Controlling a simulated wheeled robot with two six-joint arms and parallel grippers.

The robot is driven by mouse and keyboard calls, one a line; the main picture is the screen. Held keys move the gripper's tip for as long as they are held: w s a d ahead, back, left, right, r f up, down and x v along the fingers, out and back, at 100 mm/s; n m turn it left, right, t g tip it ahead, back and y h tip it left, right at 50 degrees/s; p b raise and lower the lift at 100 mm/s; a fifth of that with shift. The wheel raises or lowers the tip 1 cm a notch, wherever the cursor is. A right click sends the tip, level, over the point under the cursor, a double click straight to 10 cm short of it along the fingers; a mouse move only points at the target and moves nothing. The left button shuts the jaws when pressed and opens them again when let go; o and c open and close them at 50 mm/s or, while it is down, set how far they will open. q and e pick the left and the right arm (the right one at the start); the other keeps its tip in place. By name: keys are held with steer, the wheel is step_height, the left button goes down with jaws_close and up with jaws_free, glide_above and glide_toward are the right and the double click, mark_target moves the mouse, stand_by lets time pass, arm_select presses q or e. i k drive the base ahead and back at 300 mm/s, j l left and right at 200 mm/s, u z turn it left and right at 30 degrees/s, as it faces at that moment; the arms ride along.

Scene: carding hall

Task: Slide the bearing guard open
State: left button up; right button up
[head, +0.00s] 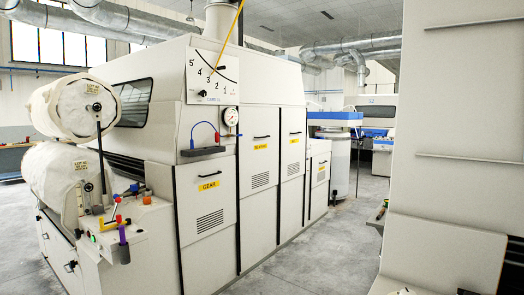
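A large cream carding machine (208,120) fills the left and middle of the head view. Its side has several flat panels with dark handles and yellow labels. The nearest panel (212,210) is labelled GEAR and looks closed. The panel behind it (259,190) has a yellow label too small to read surely, and a narrower labelled panel (292,175) follows; both look closed. I cannot tell which part is the bearing guard. Neither of my grippers shows.
Two wrapped rolls (75,107) sit at the machine's left end, above a ledge with coloured handles (118,222). A dial gauge (231,117) is on the machine's side. A tall cream cabinet (455,130) blocks the right. The grey floor (320,250) between is clear.

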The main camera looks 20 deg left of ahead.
mark_target(259, 143)
steer(key=i+j+u, duration=0.15)
steer(key=j, duration=0.25)
steer(key=j+u, duration=0.1)
steer(key=j, duration=0.25)
steer(key=i+j+u, duration=0.1)
steer(key=i+j, duration=0.5)
steer(key=j, duration=0.15)
steer(key=i+j+u, duration=0.15)
steer(key=i+j, duration=0.45)
steer(key=j, duration=0.15)
steer(key=i+l+z, duration=0.1)
steer(key=i+z, duration=0.35)
steer(key=i, duration=0.45)
steer(key=i+j+z, duration=0.2)
steer(key=i+z, duration=0.2)
steer(key=i, duration=0.5)
